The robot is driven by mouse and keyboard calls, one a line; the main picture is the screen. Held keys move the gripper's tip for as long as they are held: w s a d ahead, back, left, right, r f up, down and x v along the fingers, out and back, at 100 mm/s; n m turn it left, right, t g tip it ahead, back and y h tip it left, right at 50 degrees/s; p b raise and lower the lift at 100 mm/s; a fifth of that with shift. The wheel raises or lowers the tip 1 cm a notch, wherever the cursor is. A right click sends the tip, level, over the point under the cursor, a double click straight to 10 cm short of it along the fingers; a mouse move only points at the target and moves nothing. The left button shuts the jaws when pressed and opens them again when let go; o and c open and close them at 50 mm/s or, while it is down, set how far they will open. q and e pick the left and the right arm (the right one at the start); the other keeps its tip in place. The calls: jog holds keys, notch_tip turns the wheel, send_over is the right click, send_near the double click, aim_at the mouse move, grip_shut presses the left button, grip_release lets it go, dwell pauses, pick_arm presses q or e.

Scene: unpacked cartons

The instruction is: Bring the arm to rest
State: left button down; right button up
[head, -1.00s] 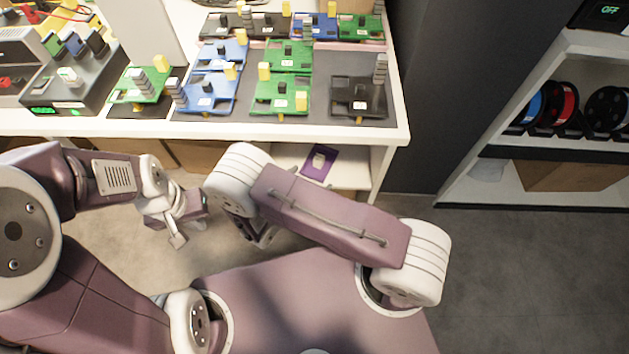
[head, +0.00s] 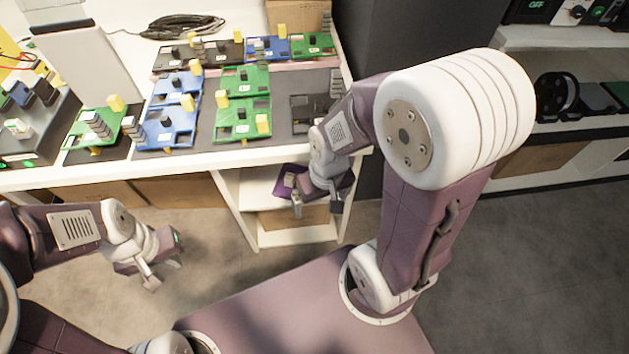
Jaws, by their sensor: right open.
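My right arm (head: 425,215) is raised, with its elbow high at the right and its forearm reaching down toward the bench front. My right gripper (head: 318,204) hangs from it, open with its fingers apart and nothing visible between them. My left gripper (head: 151,277) is low at the left, over the floor in front of the bench. Its jaws are seen at an angle, so their opening cannot be told. Nothing shows held in it.
The bench (head: 205,165) carries several blue, green and black circuit boards on a dark mat (head: 212,135). The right forearm overlaps the bench's right corner. A dark pillar (head: 368,30) and a shelf rack (head: 560,130) stand to the right. Grey floor (head: 520,260) is clear at the right.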

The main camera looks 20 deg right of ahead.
notch_tip(320, 180, up, 28)
jog(key=p, duration=2.8)
jog(key=shift+r, duration=0.25)
